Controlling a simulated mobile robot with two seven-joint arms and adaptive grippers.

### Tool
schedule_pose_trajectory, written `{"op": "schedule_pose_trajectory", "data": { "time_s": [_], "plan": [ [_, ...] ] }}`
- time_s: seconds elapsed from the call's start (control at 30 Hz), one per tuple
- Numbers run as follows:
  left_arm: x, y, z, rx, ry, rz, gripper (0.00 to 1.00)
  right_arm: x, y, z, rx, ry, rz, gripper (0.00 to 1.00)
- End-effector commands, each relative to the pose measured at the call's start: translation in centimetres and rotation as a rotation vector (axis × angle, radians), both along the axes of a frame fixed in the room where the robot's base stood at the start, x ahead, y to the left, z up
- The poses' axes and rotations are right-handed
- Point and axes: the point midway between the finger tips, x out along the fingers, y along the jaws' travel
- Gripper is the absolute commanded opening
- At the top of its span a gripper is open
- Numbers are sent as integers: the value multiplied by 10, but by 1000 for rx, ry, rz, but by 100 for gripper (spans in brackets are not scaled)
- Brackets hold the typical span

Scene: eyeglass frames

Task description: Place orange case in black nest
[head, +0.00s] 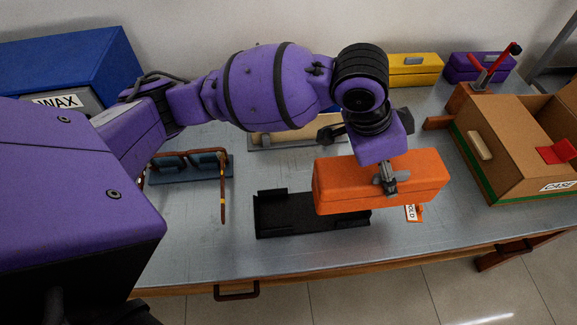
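The orange case (335,190) is a closed box with rounded edges, in the head view right of centre. My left gripper (386,178) reaches in from above and is shut on it, with a grey finger against its front face. The case appears held above the table, slightly tilted in the picture. The black nest (276,216) is a low empty-looking tray on the table, left of and below the case in the picture. The case hides part of the nest's right end. My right gripper is not in view.
Eyeglasses (207,155) rest on a blue-grey stand (190,173) at left. An orange tag (414,213) lies just below the case in the picture. A brown "CASE" crate (492,160) stands at right. Yellow (412,72) and purple cases (462,68) stand behind.

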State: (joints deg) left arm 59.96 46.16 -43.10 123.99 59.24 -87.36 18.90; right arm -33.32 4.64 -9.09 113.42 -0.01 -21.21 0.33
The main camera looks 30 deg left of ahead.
Motion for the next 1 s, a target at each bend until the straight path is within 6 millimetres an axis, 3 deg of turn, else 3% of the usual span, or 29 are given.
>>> {"op": "schedule_pose_trajectory", "data": {
  "time_s": [0.3, 0.4, 0.53, 0.83, 1.0],
  "plan": [
    [-25, 78, -34, 7, 1, 8, 29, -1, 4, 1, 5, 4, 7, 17],
    [-31, 91, -57, 5, 5, 7, 29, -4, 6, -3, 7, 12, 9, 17],
    [-35, 105, -74, 4, 2, 7, 29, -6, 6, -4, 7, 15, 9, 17],
    [-40, 119, -92, 4, 2, 6, 29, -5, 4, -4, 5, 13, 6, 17],
    [-39, 119, -118, 3, 1, 6, 29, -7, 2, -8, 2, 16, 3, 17]
  ]
}}
